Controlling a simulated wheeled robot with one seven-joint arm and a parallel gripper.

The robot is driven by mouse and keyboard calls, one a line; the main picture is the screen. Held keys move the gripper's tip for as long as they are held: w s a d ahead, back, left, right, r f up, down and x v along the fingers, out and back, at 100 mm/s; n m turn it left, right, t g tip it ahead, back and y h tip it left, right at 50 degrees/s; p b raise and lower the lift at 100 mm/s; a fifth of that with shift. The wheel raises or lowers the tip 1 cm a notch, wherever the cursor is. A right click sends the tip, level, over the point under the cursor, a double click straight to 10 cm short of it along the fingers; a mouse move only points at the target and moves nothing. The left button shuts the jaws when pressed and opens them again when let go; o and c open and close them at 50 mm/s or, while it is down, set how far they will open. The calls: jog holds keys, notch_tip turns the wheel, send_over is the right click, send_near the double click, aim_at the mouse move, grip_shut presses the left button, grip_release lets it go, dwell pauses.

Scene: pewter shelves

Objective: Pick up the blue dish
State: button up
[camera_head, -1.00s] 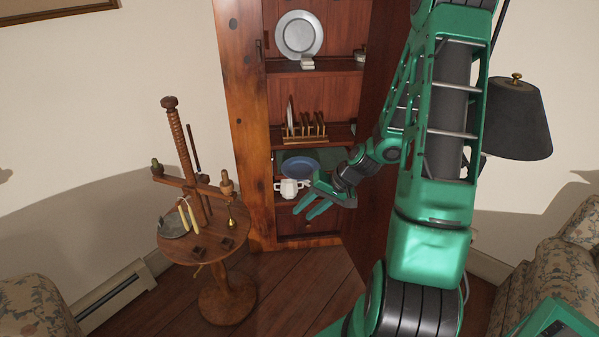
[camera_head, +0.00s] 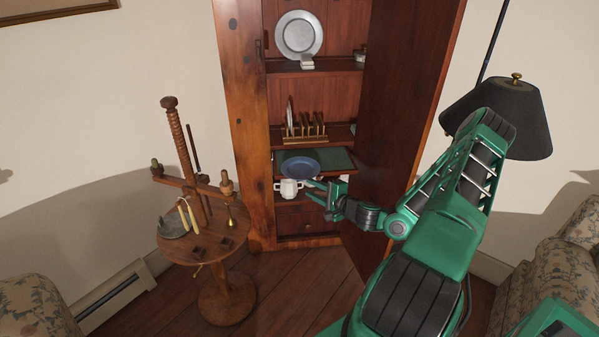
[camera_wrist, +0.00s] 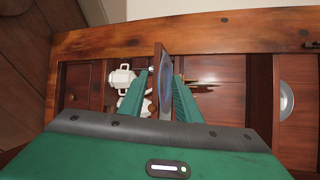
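The blue dish (camera_head: 300,167) lies on the green-topped shelf of the wooden cabinet, near its front edge. My gripper (camera_head: 312,189) is in front of the cabinet, just below and to the right of the dish. In the wrist view the two green fingers are spread apart, and the dish (camera_wrist: 166,82) shows edge-on between them, nearer the right finger. I cannot tell whether either finger touches it.
A white cup-like vessel (camera_head: 289,189) stands below the dish, close to the fingers. A rack (camera_head: 305,129) and a pewter plate (camera_head: 299,35) are higher up. The open cabinet door (camera_head: 405,110) is on the right. A round wooden stand (camera_head: 228,290) is left.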

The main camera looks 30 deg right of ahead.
aim_at(298, 179)
jog(key=x, duration=0.7)
jog(key=d+x, duration=0.1)
jog(key=x, duration=0.2)
jog(key=shift+w+f, duration=0.1)
jog(key=shift+w, duration=0.35)
grip_shut()
